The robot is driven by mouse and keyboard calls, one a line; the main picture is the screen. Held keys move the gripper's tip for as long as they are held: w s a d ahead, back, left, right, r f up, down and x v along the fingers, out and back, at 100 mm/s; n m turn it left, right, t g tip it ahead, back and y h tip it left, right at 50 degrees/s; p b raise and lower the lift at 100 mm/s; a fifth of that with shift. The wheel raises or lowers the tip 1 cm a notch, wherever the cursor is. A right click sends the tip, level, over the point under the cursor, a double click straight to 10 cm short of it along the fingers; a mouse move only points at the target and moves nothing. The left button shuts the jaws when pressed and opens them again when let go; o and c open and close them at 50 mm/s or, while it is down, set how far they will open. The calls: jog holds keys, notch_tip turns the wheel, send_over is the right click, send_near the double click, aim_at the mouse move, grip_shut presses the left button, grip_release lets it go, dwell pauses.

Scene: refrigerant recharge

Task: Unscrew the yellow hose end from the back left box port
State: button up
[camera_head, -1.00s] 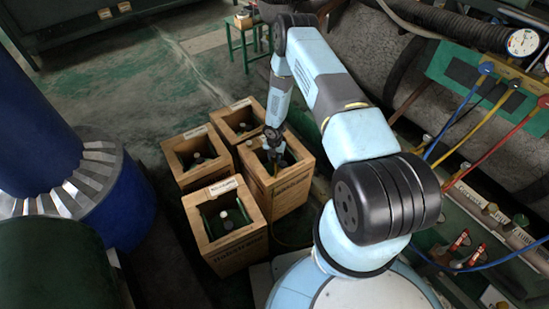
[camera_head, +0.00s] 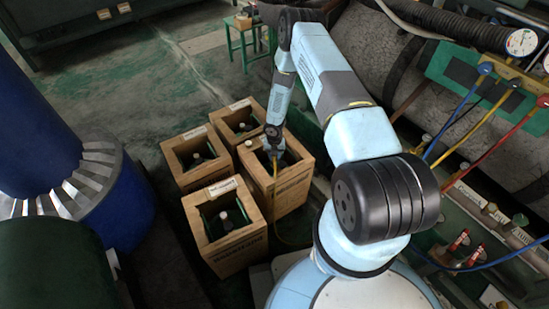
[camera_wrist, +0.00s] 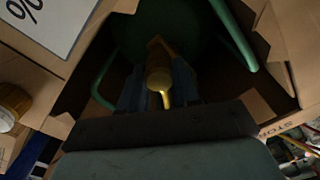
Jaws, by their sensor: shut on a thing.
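My gripper (camera_head: 274,148) points down into the open top of the right-hand cardboard box (camera_head: 290,192). In the wrist view my gripper (camera_wrist: 160,92) is shut on the yellow hose end (camera_wrist: 160,78), which shows as a round brass-yellow piece between the dark fingers. The yellow hose (camera_head: 275,178) hangs from my gripper over the front of this box. Green handle bars (camera_wrist: 232,32) and a dark cylinder lie around the fingers inside the box. The port is hidden, so I cannot tell whether the hose end touches it.
Three more open boxes stand close by: back (camera_head: 222,113), left (camera_head: 178,158) and front (camera_head: 238,246). A pale round cap (camera_head: 248,143) is at the right box's rim. A blue drum (camera_head: 135,205) stands left. Gauges and coloured hoses are at right.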

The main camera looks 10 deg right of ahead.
jog(key=shift+r, duration=1.7)
